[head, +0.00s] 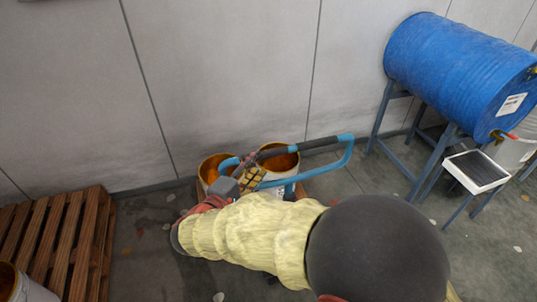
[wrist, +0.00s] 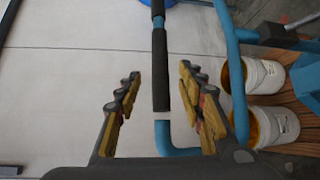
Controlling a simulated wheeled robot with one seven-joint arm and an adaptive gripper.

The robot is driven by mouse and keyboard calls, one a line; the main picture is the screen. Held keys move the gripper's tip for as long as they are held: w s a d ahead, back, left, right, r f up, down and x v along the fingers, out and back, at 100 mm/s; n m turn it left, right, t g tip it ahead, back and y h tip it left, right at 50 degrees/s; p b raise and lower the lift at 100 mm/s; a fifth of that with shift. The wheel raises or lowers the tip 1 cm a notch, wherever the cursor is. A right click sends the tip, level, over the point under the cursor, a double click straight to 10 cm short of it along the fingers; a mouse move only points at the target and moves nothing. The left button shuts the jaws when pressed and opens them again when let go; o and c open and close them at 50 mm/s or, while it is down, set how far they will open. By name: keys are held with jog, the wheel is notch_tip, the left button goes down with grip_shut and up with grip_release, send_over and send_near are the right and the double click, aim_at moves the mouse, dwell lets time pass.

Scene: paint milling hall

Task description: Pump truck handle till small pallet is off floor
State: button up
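The truck handle (head: 321,143) is a blue loop with a black grip bar, standing above the buckets in the head view. In the wrist view the handle's black grip (wrist: 161,75) runs between my fingers. My gripper (head: 250,172) is at the left part of the handle. In the wrist view my gripper (wrist: 158,84) is open, with gaps between both yellow-padded fingers and the bar. The small pallet (wrist: 303,119) shows as brown slats under two white buckets. My arm and the buckets hide most of it, and its clearance from the floor cannot be seen.
Two white buckets (wrist: 274,127) with orange contents stand on the small pallet. A wooden pallet (head: 62,238) lies at the left with another bucket (head: 22,288). A blue drum (head: 455,62) on a steel stand is at the right, with a tray (head: 476,170). A grey wall is close behind.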

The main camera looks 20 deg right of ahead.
aim_at(264, 158)
jog(key=x, duration=0.7)
jog(key=shift+s+b, duration=0.1)
jog(key=shift+b, duration=0.2)
jog(key=shift+c, duration=0.6)
grip_shut()
